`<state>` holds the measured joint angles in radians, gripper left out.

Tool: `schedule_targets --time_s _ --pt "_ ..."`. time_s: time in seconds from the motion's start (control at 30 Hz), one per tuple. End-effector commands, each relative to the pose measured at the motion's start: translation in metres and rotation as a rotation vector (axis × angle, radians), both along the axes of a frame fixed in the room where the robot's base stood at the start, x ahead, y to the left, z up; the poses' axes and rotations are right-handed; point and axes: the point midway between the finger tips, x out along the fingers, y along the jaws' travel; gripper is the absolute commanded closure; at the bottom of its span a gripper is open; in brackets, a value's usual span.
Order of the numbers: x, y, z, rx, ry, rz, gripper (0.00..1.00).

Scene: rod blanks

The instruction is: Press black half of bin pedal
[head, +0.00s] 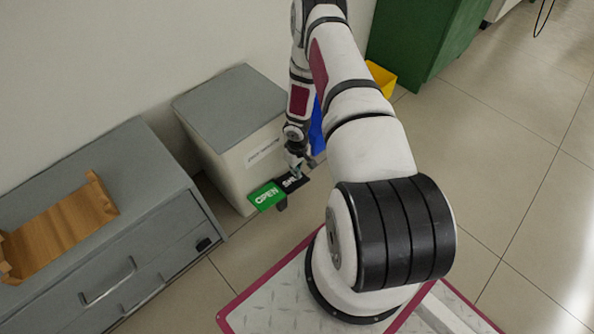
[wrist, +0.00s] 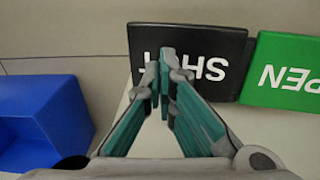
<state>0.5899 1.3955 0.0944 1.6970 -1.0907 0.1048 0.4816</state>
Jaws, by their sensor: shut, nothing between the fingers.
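The bin (head: 235,130) is a cream box with a grey lid, standing against the wall. Its pedal sticks out at the front, with a green half (head: 266,196) marked OPEN and a black half (head: 291,182) whose lettering is partly covered. In the wrist view the black half (wrist: 225,72) reads upside down beside the green half (wrist: 285,70). My gripper (wrist: 165,60) is shut and empty, its fingertips over the black half and hiding some of its letters. In the head view my gripper (head: 297,168) is at the black half. I cannot tell whether the fingertips touch it.
A blue container (wrist: 45,115) lies left in the wrist view, close beside the pedal. A grey drawer cabinet (head: 110,220) with a wooden tray (head: 60,228) stands left of the bin. A yellow container (head: 381,78) and a green cabinet (head: 420,40) stand behind my arm. Open tiled floor lies right.

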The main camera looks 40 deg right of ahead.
Motion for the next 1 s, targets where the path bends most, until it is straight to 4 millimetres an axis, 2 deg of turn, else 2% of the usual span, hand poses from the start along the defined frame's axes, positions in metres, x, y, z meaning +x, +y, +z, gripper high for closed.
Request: schedule_targets --time_s 0.33,1.0 --pt "0.000 0.000 0.008 0.000 0.000 0.000 1.00" --pt "0.000 0.000 0.069 0.000 0.000 -0.001 1.00"
